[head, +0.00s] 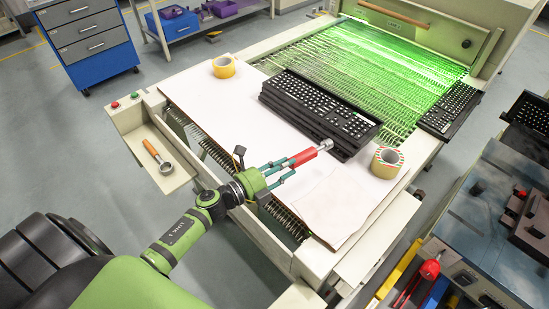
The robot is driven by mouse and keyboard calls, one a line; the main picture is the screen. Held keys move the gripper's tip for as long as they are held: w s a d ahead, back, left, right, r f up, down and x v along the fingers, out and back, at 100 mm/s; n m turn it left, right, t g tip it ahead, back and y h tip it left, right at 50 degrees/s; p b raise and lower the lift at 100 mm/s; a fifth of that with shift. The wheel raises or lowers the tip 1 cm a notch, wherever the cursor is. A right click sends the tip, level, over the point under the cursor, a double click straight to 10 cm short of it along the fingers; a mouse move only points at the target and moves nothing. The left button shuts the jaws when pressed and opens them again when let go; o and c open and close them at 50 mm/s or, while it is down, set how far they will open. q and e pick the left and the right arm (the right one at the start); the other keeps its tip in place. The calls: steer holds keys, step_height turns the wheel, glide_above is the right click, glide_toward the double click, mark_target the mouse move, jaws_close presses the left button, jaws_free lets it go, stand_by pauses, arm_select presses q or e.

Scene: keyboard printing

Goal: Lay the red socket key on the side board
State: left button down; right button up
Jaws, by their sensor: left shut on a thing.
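My left gripper (283,171) is shut on the red socket key (305,156), which has a red handle and a silver socket end. It holds the key over the white sheet, with the silver end pointing up and right toward the stacked keyboards. Whether the key touches the sheet is hard to tell. A small pale side board (143,134) juts from the machine's left side. A tool with an orange handle and a metal ring end (158,158) lies on it. My right gripper is not in view.
A stack of black keyboards (315,108) sits on the white sheet (215,98), between two tape rolls (223,67) (387,162). Red and green buttons (125,99) sit beside the side board's far end.

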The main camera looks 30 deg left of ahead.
mark_target(269, 182)
arm_select(q)
steer(key=a, duration=0.1)
steer(key=a+f+n+t+y, duration=0.1)
steer(key=a, duration=0.1)
steer(key=a+y, duration=0.1)
steer(key=shift+a+f+n, duration=0.15)
steer(key=shift+f+n, duration=0.25)
steer(key=shift+a+f, duration=0.15)
steer(key=shift+t, duration=0.3)
step_height(269, 182, down, 6)
steer(key=b, duration=0.6)
steer(key=shift+f, duration=0.1)
steer(key=shift+f+b, duration=0.3)
steer(key=shift+f, duration=0.05)
steer(key=shift+s, duration=0.1)
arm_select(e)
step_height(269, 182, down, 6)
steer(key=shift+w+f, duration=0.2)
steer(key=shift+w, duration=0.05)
arm_select(q)
steer(key=shift+f, duration=0.1)
